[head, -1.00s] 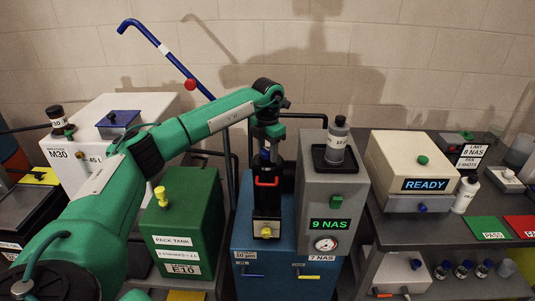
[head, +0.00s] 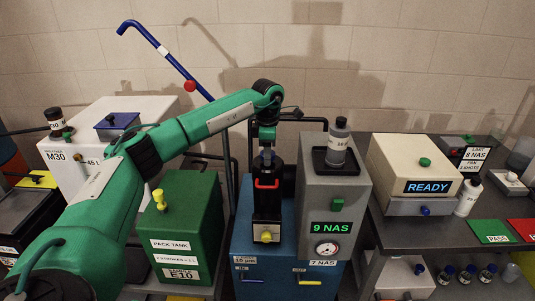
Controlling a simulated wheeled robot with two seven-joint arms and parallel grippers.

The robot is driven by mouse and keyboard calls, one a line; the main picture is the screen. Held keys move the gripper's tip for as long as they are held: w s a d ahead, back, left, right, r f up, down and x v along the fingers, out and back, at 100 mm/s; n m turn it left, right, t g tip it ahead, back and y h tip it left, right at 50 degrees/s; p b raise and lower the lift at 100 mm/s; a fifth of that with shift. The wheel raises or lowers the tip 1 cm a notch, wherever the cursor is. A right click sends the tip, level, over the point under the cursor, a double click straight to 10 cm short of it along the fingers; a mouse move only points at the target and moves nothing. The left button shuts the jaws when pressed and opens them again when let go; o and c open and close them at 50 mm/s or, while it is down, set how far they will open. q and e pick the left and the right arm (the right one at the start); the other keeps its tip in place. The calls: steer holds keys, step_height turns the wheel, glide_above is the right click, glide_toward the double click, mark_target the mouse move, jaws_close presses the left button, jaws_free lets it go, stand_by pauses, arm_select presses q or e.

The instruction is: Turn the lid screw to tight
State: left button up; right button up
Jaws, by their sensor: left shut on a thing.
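The black filter housing (head: 267,200) with a red handle (head: 266,183) stands upright on the blue cabinet (head: 290,272). My left arm reaches over from the left, and my left gripper (head: 266,158) points down at the top of the housing. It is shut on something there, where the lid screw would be. The screw itself is hidden by the fingers, so I cannot tell how tight it is. A yellow knob (head: 266,236) shows low on the housing's front. My right gripper is not in view.
A grey unit (head: 325,190) reading 9 NAS, with a gauge and a bottle on top, stands close right of the housing. The green pack tank (head: 183,220) is at the left. A cream box (head: 427,163) reading READY sits on the right bench.

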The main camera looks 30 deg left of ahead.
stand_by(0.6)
arm_select(q)
steer(key=o, duration=1)
steer(key=shift+c, duration=0.2)
step_height(320, 180, up, 14)
steer(key=b, duration=0.3)
steer(key=shift+f, duration=0.15)
